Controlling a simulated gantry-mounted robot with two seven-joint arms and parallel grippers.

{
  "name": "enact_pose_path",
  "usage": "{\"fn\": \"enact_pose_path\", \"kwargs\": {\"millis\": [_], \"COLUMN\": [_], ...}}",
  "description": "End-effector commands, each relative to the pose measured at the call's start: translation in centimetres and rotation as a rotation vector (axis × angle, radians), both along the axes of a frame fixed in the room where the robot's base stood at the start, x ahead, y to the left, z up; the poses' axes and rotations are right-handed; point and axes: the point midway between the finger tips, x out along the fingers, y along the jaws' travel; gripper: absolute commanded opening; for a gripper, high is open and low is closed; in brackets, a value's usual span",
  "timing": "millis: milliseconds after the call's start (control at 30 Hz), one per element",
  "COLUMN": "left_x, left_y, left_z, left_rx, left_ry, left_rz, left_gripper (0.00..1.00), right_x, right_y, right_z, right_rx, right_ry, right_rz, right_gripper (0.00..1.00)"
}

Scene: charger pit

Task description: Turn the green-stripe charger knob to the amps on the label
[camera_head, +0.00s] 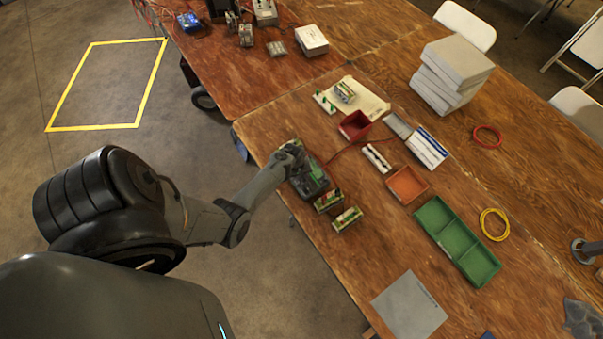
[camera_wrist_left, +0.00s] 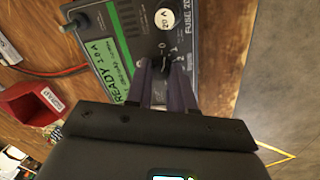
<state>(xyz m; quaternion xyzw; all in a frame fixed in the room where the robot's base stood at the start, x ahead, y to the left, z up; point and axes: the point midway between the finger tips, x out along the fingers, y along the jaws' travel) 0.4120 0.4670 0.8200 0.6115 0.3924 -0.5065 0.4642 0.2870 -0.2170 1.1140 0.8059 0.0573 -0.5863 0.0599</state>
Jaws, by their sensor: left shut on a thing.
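The green-stripe charger (camera_head: 314,180) is a dark box near the left edge of the wooden table in the head view. The pointer's exact direction is unclear. My right gripper is not visible.
Two green-topped blocks (camera_head: 347,219) stand just in front of the charger. A red bin (camera_head: 355,125), an orange tray (camera_head: 407,185) and a green tray (camera_head: 437,221) lie farther right. A red cable (camera_head: 345,150) runs from the charger.

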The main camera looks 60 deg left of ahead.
Motion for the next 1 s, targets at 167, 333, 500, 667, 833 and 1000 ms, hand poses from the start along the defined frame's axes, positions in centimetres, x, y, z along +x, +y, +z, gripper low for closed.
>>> {"fn": "enact_pose_path", "kwargs": {"millis": [167, 333, 500, 667, 833, 1000], "left_x": [-0.1, -0.1, -0.1, -0.1, -0.1, -0.1], "left_y": [0.1, 0.1, 0.1, 0.1, 0.1, 0.1], "left_z": [0.2, 0.1, 0.1, 0.1, 0.0, 0.0], "left_rx": [0.030, 0.060, 0.090, 0.117, 0.146, 0.173], "left_ry": [0.006, 0.008, 0.011, 0.013, 0.016, 0.018], "left_rz": [-0.166, -0.327, -0.485, -0.635, -0.793, -0.941], "left_gripper": [0.00, 0.00, 0.00, 0.00, 0.00, 0.00], "right_x": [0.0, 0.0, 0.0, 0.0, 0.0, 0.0], "right_y": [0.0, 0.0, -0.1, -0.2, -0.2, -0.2], "right_z": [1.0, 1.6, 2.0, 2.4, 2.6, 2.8], "right_rx": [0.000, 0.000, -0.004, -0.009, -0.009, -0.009], "right_ry": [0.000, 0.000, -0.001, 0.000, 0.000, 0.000], "right_rz": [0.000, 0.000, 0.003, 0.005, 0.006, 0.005], "right_gripper": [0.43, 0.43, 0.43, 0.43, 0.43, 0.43]}}
